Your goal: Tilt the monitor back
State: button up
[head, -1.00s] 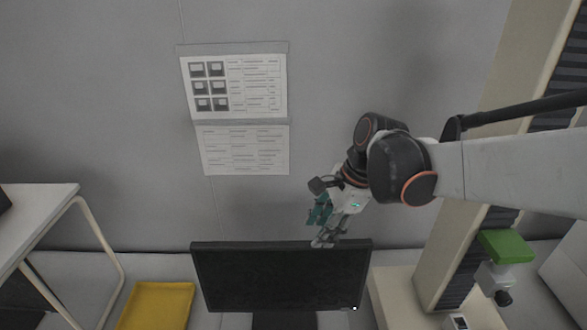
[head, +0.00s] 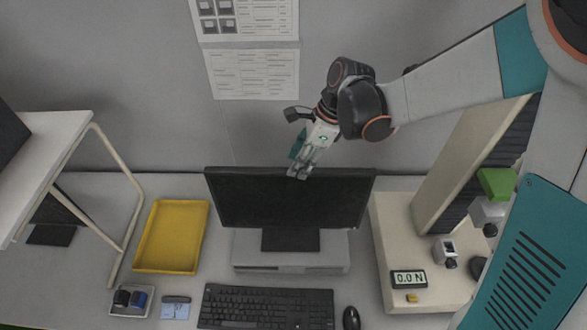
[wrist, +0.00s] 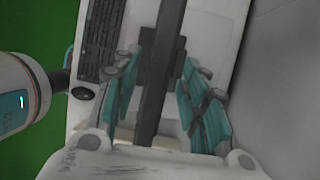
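The black monitor (head: 290,205) stands on its stand, its screen facing me and looking close to upright. My gripper (head: 299,172) is at the monitor's top edge, near the middle, pointing down. In the wrist view the monitor (wrist: 160,70) shows edge-on as a dark bar running between the two teal fingers of my gripper (wrist: 158,85). The fingers are open on either side of it. A gap shows on the right side; the left finger is close to the monitor, and I cannot tell whether it touches.
A keyboard (head: 266,307) and mouse (head: 351,318) lie in front of the monitor. A yellow tray (head: 172,237) is to the left, beside a white side table (head: 45,155). A test stand with a force readout (head: 408,279) is to the right. The wall is close behind.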

jog(key=shift+x, duration=2.25)
